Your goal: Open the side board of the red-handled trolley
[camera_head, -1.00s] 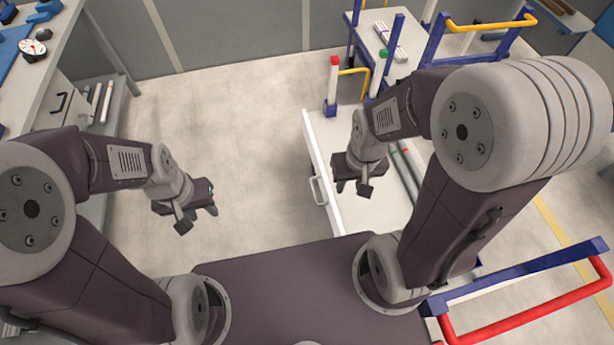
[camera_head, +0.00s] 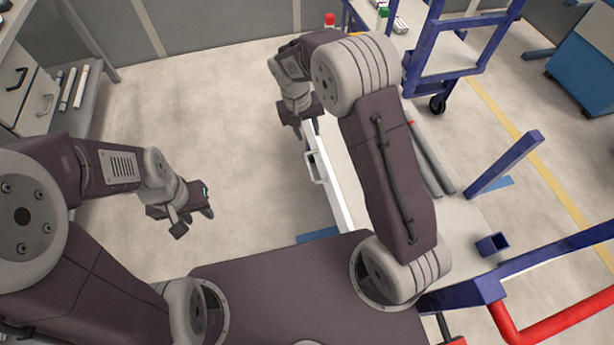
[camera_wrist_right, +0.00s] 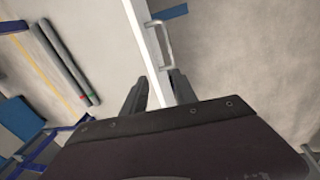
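The red-handled trolley stands at the right in the head view, with its red handle (camera_head: 560,318) at the lower right and a pale deck. Its white side board (camera_head: 331,180) stands upright along the left edge and carries a small pull handle (camera_head: 314,168), also visible in the wrist view (camera_wrist_right: 164,41). My right gripper (camera_head: 307,127) is at the far end of the board. In the wrist view its fingers (camera_wrist_right: 159,92) are apart, with the board running between them; contact is unclear. My left gripper (camera_head: 194,222) hangs open and empty over the floor at the left.
Grey pipes (camera_head: 430,160) lie on the deck right of my right arm. A blue-framed cart (camera_head: 455,45) stands behind. Drawers and a shelf with pipes (camera_head: 72,88) are at the far left. The floor left of the side board is clear.

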